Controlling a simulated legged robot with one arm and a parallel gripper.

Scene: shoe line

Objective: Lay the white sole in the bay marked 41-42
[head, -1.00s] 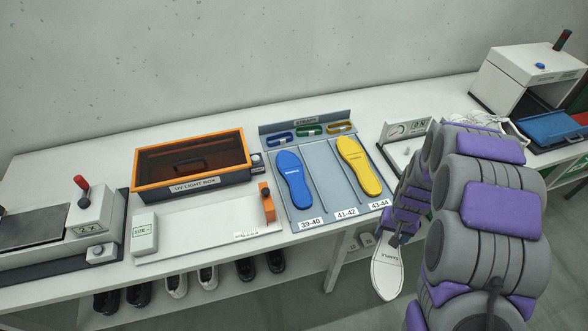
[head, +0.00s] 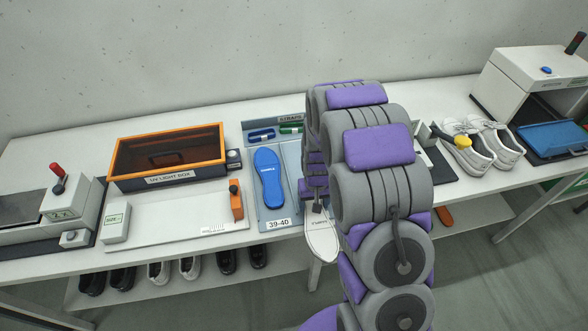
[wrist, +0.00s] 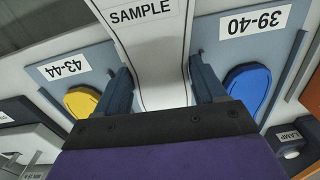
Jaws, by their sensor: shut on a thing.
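The white sole, printed SAMPLE, (head: 322,240) hangs in front of the bench edge in the head view. In the wrist view the sole (wrist: 155,50) lies between the fingers of my gripper (wrist: 160,82). My gripper (head: 317,207) is shut on it. The blue-grey bay rack (head: 291,160) stands on the bench behind. The wrist view shows the 43-44 label (wrist: 64,66) and the 39-40 label (wrist: 254,22) on either side of the sole. The 41-42 label is hidden: by my arm and the sole in the head view, by the sole in the wrist view.
A blue insole (head: 269,178) lies in bay 39-40. A yellow insole (wrist: 82,102) lies in bay 43-44. A UV light box (head: 168,157) and a measuring board (head: 160,235) stand left of the rack. White sneakers (head: 470,150) stand to the right.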

